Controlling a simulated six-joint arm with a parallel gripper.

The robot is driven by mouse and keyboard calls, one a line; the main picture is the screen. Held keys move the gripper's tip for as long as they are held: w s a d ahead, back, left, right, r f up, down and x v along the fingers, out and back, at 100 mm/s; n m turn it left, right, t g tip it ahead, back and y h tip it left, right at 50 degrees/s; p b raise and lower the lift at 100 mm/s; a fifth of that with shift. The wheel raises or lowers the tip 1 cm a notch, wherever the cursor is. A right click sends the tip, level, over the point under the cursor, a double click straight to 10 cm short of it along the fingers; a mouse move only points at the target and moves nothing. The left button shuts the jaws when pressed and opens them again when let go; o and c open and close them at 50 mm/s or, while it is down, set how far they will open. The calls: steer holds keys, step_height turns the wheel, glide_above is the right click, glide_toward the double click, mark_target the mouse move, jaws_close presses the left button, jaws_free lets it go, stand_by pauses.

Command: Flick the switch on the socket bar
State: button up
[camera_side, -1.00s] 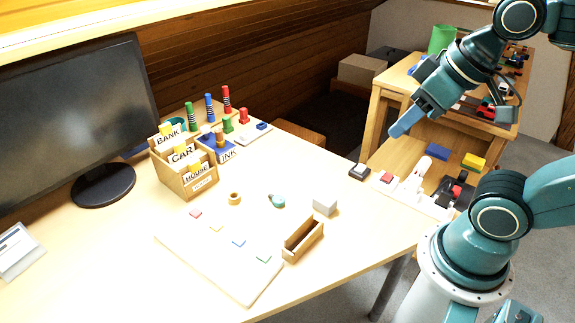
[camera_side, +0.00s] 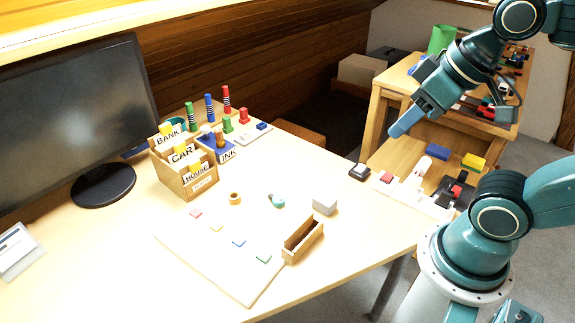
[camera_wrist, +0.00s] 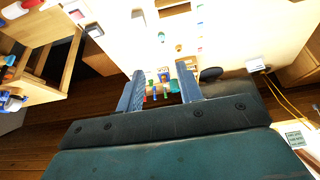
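The white socket bar (camera_side: 408,191) lies along the right edge of the desk, with a red switch (camera_side: 387,178) at its left end and a white plug standing in it. In the wrist view the red switch (camera_wrist: 77,15) shows at the top left, and most of the bar is out of frame. My gripper (camera_side: 400,130) is raised above and behind the bar, apart from it. In the wrist view its two blue fingers (camera_wrist: 160,88) are spread with nothing held between them. I cannot tell the switch's position.
A black box (camera_side: 359,172) sits just left of the bar. A grey block (camera_side: 324,205) and a wooden tray (camera_side: 303,240) lie nearer the front. A wooden side table (camera_side: 378,112) with blue and yellow blocks stands behind.

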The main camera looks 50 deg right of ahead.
steer(key=shift+c, duration=0.3)
jaws_close()
stand_by(1.3)
